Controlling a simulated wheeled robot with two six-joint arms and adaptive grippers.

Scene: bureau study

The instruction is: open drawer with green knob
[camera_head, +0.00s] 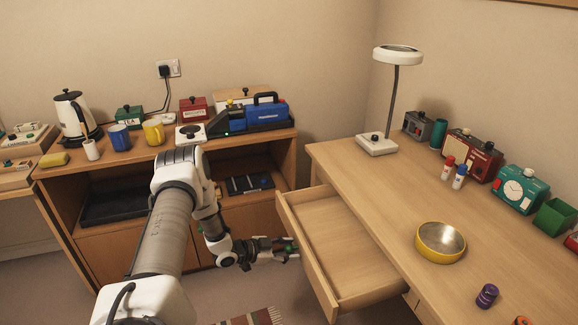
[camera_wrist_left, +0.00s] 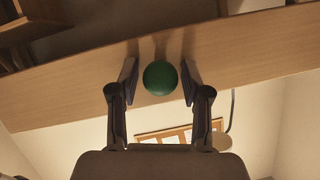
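The desk drawer (camera_head: 346,254) is pulled well out from under the desk top and looks empty. Its green knob (camera_wrist_left: 160,78) is round and sits on the drawer's wooden front (camera_wrist_left: 65,88). My left gripper (camera_head: 292,249) is at the drawer's front, and the knob is mostly hidden behind it in the head view. In the left wrist view the two fingers of my left gripper (camera_wrist_left: 160,84) stand on either side of the knob, with a narrow gap showing at each side. My right gripper is not in view.
The desk top (camera_head: 370,180) carries a white lamp (camera_head: 377,144), a yellow-rimmed bowl (camera_head: 441,242) and a purple container (camera_head: 487,296). A low cabinet (camera_head: 262,140) stands behind my left arm. Open floor lies between cabinet and drawer, with a striped rug (camera_head: 255,317) in front.

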